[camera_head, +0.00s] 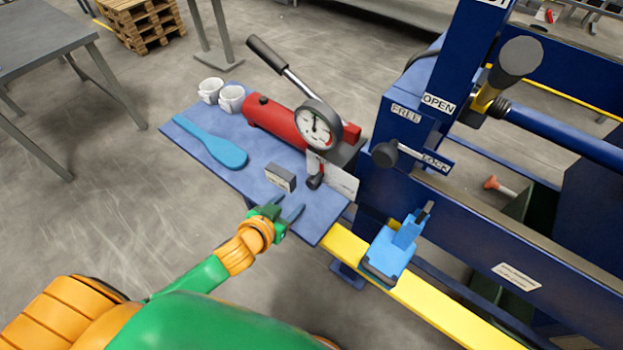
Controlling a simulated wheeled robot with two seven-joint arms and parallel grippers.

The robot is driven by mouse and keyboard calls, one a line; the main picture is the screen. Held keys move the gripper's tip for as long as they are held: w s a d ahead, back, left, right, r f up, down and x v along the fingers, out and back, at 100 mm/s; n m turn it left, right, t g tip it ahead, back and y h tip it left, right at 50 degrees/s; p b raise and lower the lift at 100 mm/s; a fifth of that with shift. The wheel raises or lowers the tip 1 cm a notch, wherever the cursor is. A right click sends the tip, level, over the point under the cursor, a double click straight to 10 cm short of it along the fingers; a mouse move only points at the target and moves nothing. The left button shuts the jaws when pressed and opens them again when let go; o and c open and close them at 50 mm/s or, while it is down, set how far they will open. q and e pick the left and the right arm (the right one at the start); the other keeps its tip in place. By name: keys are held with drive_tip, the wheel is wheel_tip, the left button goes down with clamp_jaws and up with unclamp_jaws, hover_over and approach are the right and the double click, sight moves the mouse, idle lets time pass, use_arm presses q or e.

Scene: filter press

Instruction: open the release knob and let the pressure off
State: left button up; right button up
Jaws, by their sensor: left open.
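A red hand pump (274,120) with a long black-gripped lever (268,55) lies on the blue shelf (190,150). A round white pressure gauge (317,125) stands at its right end; its reading is too small to tell. A small black knob (314,182) sits low on the pump's grey end block, beside a white label; I take it for the release knob. My left gripper (276,207) is open and empty at the shelf's front edge, left of and nearer than the knob, apart from it. My right gripper is out of view.
A small grey block (280,177) stands between my left gripper and the pump. A blue scraper (215,145) and two white cups (231,98) lie further left. The blue press frame (400,190) with a FREE/LOCK lever (386,154) and a blue clamp-like part (392,250) bound the right.

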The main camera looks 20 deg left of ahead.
sight(310, 184)
use_arm(q)
drive_tip(key=shift+w+d+r+m+t+h, duration=0.2)
drive_tip(key=shift+w+r+m+t+h, duration=0.1)
drive_tip(key=shift+w+r+h, duration=0.15)
drive_tip(key=shift+w+d+r+m+t+h, duration=0.15)
drive_tip(key=shift+w+r+m+t+h, duration=0.15)
drive_tip(key=shift+w+h, duration=0.2)
drive_tip(key=shift+w+d+r+m+h, duration=0.15)
drive_tip(key=shift+w+d+m+h, duration=0.15)
drive_tip(key=shift+w+h, duration=0.2)
drive_tip(key=x, duration=0.6)
drive_tip(key=shift+w+d, duration=0.15)
drive_tip(key=shift+w, duration=0.15)
drive_tip(key=shift+b, duration=0.3)
clamp_jaws()
